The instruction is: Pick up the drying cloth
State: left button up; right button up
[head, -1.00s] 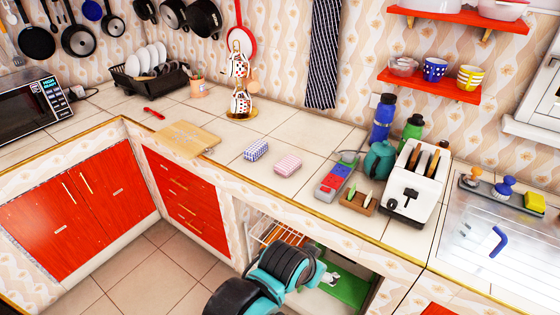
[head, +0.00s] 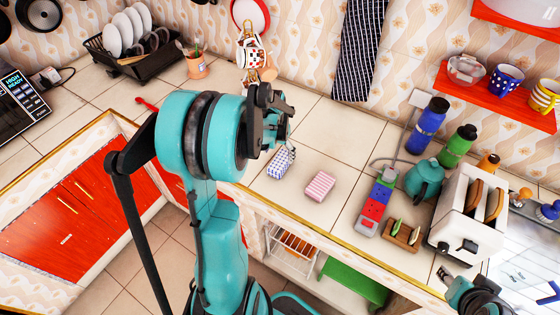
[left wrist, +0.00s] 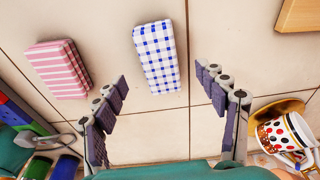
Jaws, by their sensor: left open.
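Two small folded cloths lie on the tiled counter. One is blue-and-white checked (head: 280,164) and the other is pink-and-white striped (head: 320,186). In the left wrist view, the checked cloth (left wrist: 155,55) lies ahead, between the lines of my open fingers, and the striped cloth (left wrist: 58,70) is to its left. My left gripper (head: 284,138) is empty and above the counter by the checked cloth; its fingers (left wrist: 162,80) show apart. A dark striped towel (head: 358,45) hangs on the wall. Part of my right arm's end (head: 470,292) shows at lower right, its jaws unclear.
Right of the cloths stand a red-blue-grey box (head: 374,204), a teal kettle (head: 424,178), bottles and a white toaster (head: 466,212). A cup stand (head: 252,60) and a dish rack (head: 140,62) are behind my left arm. Bare tiles lie behind the cloths.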

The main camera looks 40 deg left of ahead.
aim_at(280, 160)
pick_arm(q)
jog(key=shift+d+f, duration=0.15)
jog(key=shift+f, duration=0.5)
jog(key=f, duration=0.1)
jog(key=w+f+b, duration=0.1)
jog(key=f, duration=0.1)
jog(key=f+b, duration=0.1)
jog(key=f, duration=0.1)
jog(key=shift+w+a+f, duration=0.1)
jog(key=shift+w+a, duration=0.05)
jog(key=shift+a, duration=0.1)
jog(key=shift+c, duration=1)
jog(key=c, duration=1)
